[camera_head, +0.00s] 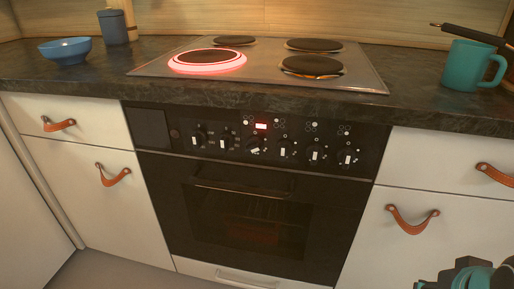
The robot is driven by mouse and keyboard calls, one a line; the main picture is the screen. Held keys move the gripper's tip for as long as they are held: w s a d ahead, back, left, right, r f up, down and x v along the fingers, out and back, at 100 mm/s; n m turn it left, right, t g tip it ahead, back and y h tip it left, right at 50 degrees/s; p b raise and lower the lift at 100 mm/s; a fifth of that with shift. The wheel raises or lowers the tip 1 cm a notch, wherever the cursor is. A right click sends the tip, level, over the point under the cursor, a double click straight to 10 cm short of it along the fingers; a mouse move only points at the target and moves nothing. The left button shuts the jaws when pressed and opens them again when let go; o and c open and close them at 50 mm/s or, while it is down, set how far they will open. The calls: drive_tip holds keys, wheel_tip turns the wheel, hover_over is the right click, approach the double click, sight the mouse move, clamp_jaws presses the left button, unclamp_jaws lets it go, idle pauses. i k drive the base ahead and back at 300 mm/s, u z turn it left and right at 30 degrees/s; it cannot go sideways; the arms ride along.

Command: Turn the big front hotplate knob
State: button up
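The cooktop (160,69) bears several dark hotplates. The front left hotplate (207,56) is ringed by a bright red glow. The front right hotplate (312,66) is dark with an orange glint at its near edge. A row of black knobs with pale pointers runs across the oven's control panel (150,130). One knob (254,146) below the small red display has a tilted-looking pointer; the knobs to its right, such as the rightmost knob (347,159), look upright. Which knob serves which hotplate is too small to read. My gripper's fingers are not in view; only part of my arm shows at the bottom right.
The oven door (180,200) has a horizontal handle (240,189). White drawers with leather pulls (412,220) flank it. The floor in front looks clear.

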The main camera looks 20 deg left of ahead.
sight(254, 143)
drive_tip(key=u, duration=0.35)
drive_tip(key=k, duration=0.35)
drive_tip(key=u, duration=0.55)
drive_tip(key=i, duration=0.5)
drive_tip(key=u, duration=1.25)
drive_tip(key=k, duration=0.7)
drive_tip(key=z, duration=0.55)
